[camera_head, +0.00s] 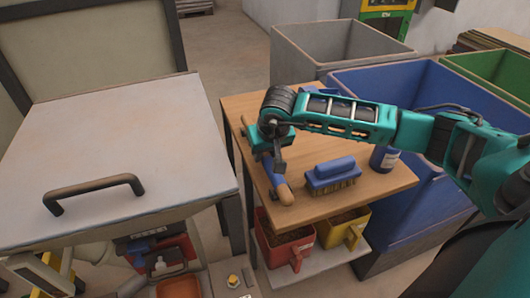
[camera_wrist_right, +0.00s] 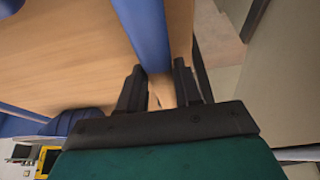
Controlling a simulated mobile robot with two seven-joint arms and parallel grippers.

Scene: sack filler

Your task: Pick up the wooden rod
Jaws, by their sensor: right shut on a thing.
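The wooden rod (camera_head: 285,195) is at the left part of the wooden table in the head view. Its near end is bare wood and the stretch above it is blue. My right gripper (camera_head: 277,162) reaches over the table from the right and is shut on the rod, hiding its upper part. In the right wrist view, the blue length of the rod (camera_wrist_right: 148,35) runs up from between the fingers of my right gripper (camera_wrist_right: 160,85). I cannot tell whether the rod touches the table. My left gripper is not in view.
A blue brush (camera_head: 332,175) and a blue bottle (camera_head: 384,158) stand on the table (camera_head: 335,208), right of the rod. Red and yellow bins (camera_head: 290,248) sit below. A grey lidded box (camera_head: 110,150) stands left. Grey, blue and green containers (camera_head: 345,50) stand behind.

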